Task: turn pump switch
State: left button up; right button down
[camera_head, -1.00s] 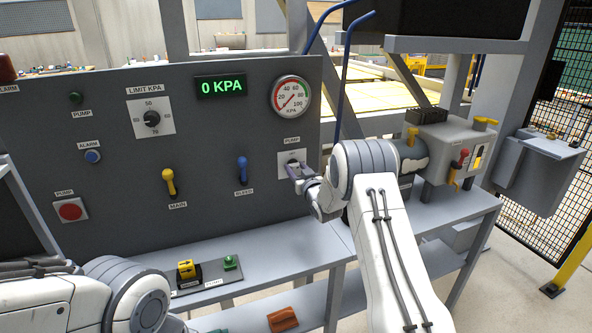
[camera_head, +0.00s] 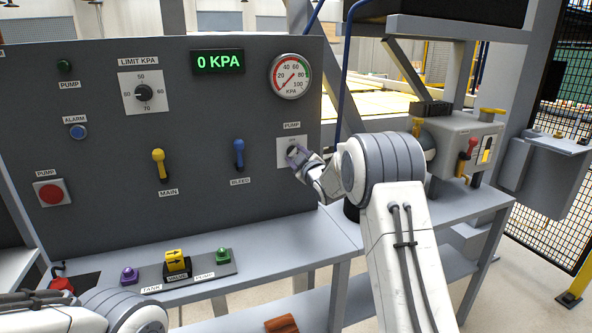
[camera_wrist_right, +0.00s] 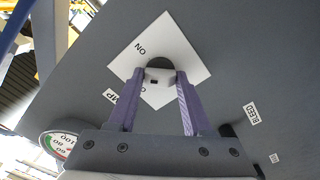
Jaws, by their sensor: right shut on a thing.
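The pump switch is a dark round knob on a white plate (camera_head: 284,158) labelled PUMP, at the right of the grey control panel (camera_head: 205,120). My right gripper (camera_head: 296,153) is at this knob in the head view and hides much of it. In the right wrist view the plate (camera_wrist_right: 180,50) shows the word ON and a second, partly covered word. The knob (camera_wrist_right: 159,66) sits between the purple fingers of my right gripper (camera_wrist_right: 158,82), which is shut on it. My left gripper is out of view; only part of my left arm shows at lower left.
The display (camera_head: 218,62) reads 0 KPA, beside a round gauge (camera_head: 291,76). A yellow MAIN lever (camera_head: 159,163) and a blue BLEED lever (camera_head: 239,156) stand left of the switch. A shelf (camera_head: 300,240) runs below the panel, holding a small button strip (camera_head: 205,271).

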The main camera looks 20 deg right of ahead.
jog(key=n+b, duration=0.4)
jog(key=b, duration=0.1)
jog(key=n+b, duration=0.2)
jog(key=b, duration=0.1)
jog(key=shift+a+f, duration=0.15)
jog(key=shift+f, duration=0.15)
jog(key=shift+r+n+b, duration=0.15)
jog(key=shift+n+b, duration=1.3)
jog(key=shift+n, duration=0.15)
jog(key=shift+c, duration=1.8)
grip_release()
jog(key=shift+r, duration=0.1)
